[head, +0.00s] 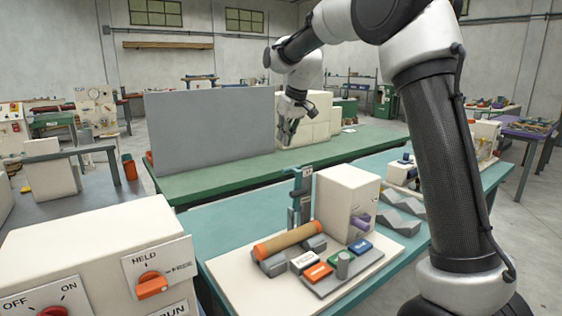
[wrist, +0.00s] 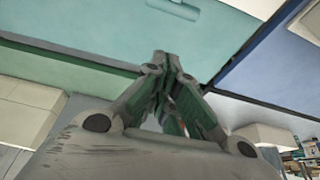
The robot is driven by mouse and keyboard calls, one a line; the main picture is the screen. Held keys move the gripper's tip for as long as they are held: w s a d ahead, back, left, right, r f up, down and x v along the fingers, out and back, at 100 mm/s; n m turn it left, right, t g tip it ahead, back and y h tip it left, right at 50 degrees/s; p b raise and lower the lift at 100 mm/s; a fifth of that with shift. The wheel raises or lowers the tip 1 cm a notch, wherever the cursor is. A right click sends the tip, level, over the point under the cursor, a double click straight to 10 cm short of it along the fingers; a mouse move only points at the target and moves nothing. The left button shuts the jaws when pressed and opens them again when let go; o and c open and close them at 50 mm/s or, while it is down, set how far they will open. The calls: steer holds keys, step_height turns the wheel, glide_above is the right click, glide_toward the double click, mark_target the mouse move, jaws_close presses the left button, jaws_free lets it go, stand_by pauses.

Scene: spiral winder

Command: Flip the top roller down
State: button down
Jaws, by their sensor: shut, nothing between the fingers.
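The spiral winder stands on a cream base plate (head: 225,272) on the teal table, in the lower middle of the head view. An orange-brown tube (head: 288,242) lies across its grey lower rollers (head: 272,266). Behind the tube, an upright grey-blue post (head: 301,197) stands beside a cream box (head: 345,195); the top roller seems to be part of this raised assembly, but I cannot make out its parts. My gripper (head: 287,137) is shut and empty, high up and beyond the winder in the picture, apart from it. Its fingertips meet in the wrist view (wrist: 167,62); the winder is not recognisable there.
A grey panel (head: 210,128) and cream blocks (head: 310,120) stand on the green table behind. Grey zigzag blocks (head: 400,212) lie right of the winder.

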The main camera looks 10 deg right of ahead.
step_height(320, 180, down, 8)
stand_by(1.0)
steer(key=shift+s+d, duration=0.15)
steer(key=shift+s, duration=0.05)
